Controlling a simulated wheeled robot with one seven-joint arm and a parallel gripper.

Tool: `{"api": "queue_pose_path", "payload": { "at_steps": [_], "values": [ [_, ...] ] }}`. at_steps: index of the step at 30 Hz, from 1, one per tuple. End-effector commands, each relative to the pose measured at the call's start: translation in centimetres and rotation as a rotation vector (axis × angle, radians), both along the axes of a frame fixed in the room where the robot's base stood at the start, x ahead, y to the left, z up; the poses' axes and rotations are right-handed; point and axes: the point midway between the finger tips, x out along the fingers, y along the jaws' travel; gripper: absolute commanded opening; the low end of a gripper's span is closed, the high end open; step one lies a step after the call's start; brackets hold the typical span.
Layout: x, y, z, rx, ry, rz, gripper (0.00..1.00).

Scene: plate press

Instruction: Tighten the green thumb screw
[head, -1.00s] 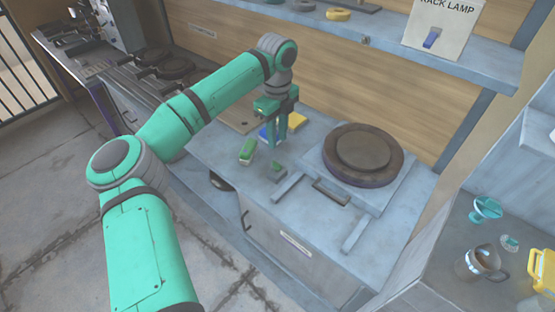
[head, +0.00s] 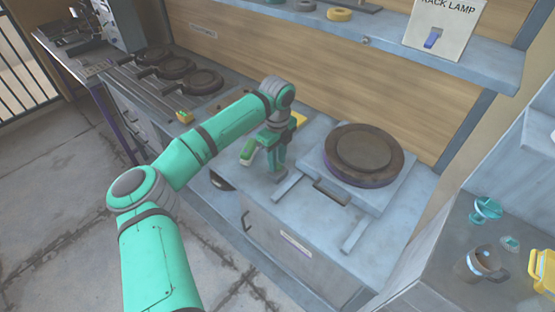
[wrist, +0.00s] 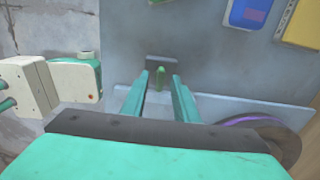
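The green thumb screw (wrist: 160,78) shows in the wrist view as a small upright green piece by a dark grey block (wrist: 162,63). My gripper (wrist: 160,77) is open, with one finger on each side of the screw and a visible gap on both sides. In the head view my gripper (head: 277,166) points down at the bench beside the plate press (head: 362,155), at the grey block (head: 279,177). The screw is hidden by the fingers there. I cannot tell how deep the fingertips reach around it.
A green and cream object (head: 247,152) lies just left of my gripper and also shows in the wrist view (wrist: 88,75). Blue (wrist: 248,12) and yellow (wrist: 303,22) items lie behind. The press has rails and a handle (head: 331,192) in front. A shelf (head: 470,62) runs above.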

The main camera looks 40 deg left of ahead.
Motion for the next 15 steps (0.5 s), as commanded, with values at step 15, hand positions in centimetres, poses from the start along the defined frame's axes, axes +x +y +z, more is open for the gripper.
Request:
{"api": "queue_pose_path", "payload": {
  "at_steps": [15],
  "values": [
    [-0.02,0.00,0.03,0.000,0.000,-0.004,0.00]
  ]
}}
